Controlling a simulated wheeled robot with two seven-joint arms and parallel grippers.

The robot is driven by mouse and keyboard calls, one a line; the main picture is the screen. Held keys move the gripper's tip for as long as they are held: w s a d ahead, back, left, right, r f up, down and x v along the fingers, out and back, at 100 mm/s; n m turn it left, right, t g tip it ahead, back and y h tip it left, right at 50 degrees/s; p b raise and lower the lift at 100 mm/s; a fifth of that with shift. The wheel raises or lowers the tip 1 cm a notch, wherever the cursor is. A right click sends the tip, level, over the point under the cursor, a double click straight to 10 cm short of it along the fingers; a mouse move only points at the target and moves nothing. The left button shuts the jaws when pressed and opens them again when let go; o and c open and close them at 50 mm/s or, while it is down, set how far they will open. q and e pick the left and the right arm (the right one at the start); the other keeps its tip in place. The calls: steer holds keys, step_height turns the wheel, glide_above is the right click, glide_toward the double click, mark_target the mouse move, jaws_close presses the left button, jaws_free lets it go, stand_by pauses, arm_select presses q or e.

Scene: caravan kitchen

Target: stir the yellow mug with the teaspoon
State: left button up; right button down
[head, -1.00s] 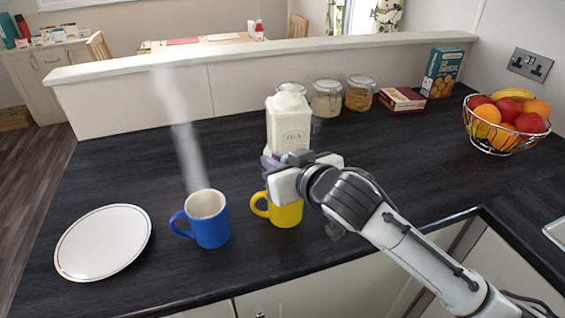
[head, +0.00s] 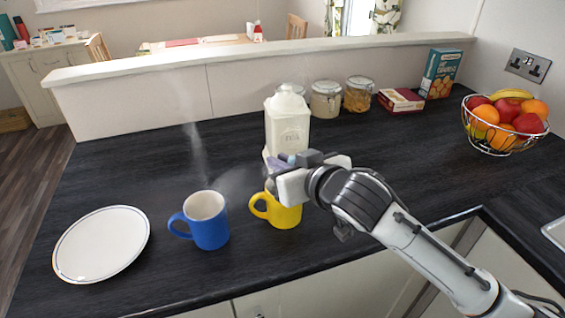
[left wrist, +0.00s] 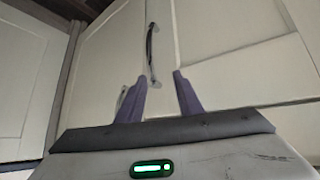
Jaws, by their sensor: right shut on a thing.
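The yellow mug (head: 284,214) stands upright on the dark worktop, to the right of a blue mug. My right gripper (head: 279,165) is over the yellow mug's mouth and hides most of its rim. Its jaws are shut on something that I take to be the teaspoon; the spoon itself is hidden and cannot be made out. My left gripper shows only in the left wrist view (left wrist: 161,92), with its two purple fingers apart and nothing between them, in front of pale cupboard doors.
The blue mug (head: 207,220) steams beside a white plate (head: 101,244). A white tea canister (head: 287,122) stands just behind my right gripper. Jars (head: 326,100), boxes (head: 401,100) and a fruit basket (head: 504,140) stand further back and right. The worktop's left rear is clear.

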steer(key=shift+w+a, duration=0.1)
steer(key=shift+a, duration=0.6)
steer(key=shift+s+a, duration=0.4)
step_height(320, 180, up, 11)
steer(key=d, duration=0.1)
steer(key=shift+s+d, duration=0.2)
steer(key=shift+s, duration=0.05)
stand_by(0.7)
stand_by(0.5)
